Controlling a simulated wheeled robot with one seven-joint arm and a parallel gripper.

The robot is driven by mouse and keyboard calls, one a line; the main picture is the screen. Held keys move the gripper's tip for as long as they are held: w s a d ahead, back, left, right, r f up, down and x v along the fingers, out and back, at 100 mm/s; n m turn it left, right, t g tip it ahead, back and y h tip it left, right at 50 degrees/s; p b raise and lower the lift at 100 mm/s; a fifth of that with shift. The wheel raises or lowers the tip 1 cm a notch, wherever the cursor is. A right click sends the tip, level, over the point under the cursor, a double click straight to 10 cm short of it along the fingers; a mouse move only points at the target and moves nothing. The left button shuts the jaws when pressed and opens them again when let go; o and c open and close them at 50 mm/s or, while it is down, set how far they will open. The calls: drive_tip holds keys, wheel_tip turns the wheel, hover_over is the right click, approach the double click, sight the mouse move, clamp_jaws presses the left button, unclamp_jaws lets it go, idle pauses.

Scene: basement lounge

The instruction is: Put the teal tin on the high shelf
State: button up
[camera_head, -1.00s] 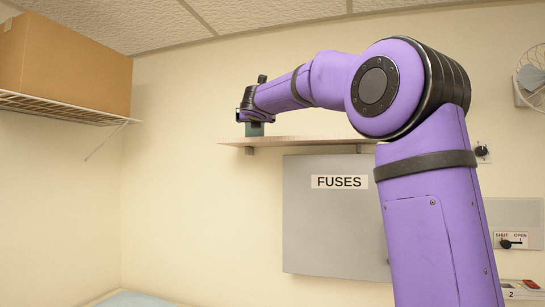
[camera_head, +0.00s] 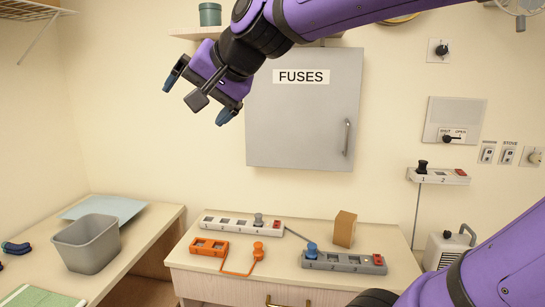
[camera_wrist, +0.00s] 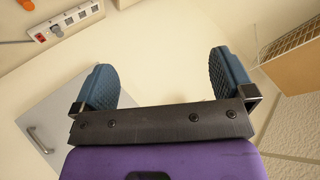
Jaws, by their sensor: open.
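The teal tin (camera_head: 210,14) stands upright on the high wooden shelf (camera_head: 187,33), near its left end, at the top of the head view. My gripper (camera_head: 199,97) is open and empty, in front of the wall, below the tin and apart from it. In the wrist view my two blue finger pads (camera_wrist: 165,80) are spread wide with only bare wall between them. My arm hides much of the shelf's right part.
The grey fuse cabinet (camera_head: 303,115) is on the wall close to my gripper's right. Below are a wooden counter (camera_head: 190,258) with power strips and a small brown block (camera_head: 344,229), and a side table with a grey bin (camera_head: 88,243). A wire shelf (camera_head: 35,12) is upper left.

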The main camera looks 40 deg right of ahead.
drive_tip(key=s+d+f+n+g+h, duration=0.1)
drive_tip(key=s+d+f+n+g, duration=0.1)
drive_tip(key=s+f, duration=0.5)
drive_tip(key=s+d+f+n+g+h, duration=0.1)
drive_tip(key=s+d+f+n+g, duration=0.1)
drive_tip(key=s+f+n, duration=0.3)
drive_tip(key=shift+s+f+g+h, duration=0.3)
drive_tip(key=shift+s+f+g, duration=0.2)
drive_tip(key=shift+s+f, duration=0.55)
